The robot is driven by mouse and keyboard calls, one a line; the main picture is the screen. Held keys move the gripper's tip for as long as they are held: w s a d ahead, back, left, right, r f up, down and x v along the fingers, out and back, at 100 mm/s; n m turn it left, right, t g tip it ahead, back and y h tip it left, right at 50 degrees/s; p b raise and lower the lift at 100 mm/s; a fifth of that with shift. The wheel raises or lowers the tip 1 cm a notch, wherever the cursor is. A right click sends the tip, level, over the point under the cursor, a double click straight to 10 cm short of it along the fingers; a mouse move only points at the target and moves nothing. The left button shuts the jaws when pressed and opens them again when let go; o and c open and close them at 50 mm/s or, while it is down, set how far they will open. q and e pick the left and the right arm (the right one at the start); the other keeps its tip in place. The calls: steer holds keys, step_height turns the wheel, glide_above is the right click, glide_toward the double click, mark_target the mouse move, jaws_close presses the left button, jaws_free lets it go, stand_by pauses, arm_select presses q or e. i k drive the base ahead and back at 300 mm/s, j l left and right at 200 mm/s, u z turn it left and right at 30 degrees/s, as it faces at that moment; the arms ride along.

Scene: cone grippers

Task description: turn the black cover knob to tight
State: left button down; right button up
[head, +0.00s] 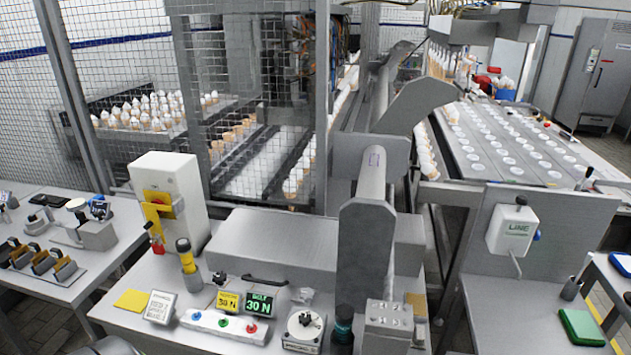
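A small black knob (220,278) shows at the front left of a low grey housing (285,240) on the bench. It is too small to read whether it is tight or loose. A black bar handle (265,280) lies along the front of the same housing. A white round dial with a black centre (304,322) sits on the bench nearer to me; its markings are too small to read. Neither of my grippers shows in the head view, and nothing visible touches the knob.
Two small displays, yellow (228,301) and green (260,305), stand near the knob, the green one reading 30 N. A button strip (222,326) lies in front. A mesh guard rises behind.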

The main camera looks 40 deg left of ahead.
mark_target(218, 279)
steer(key=u, duration=1.6)
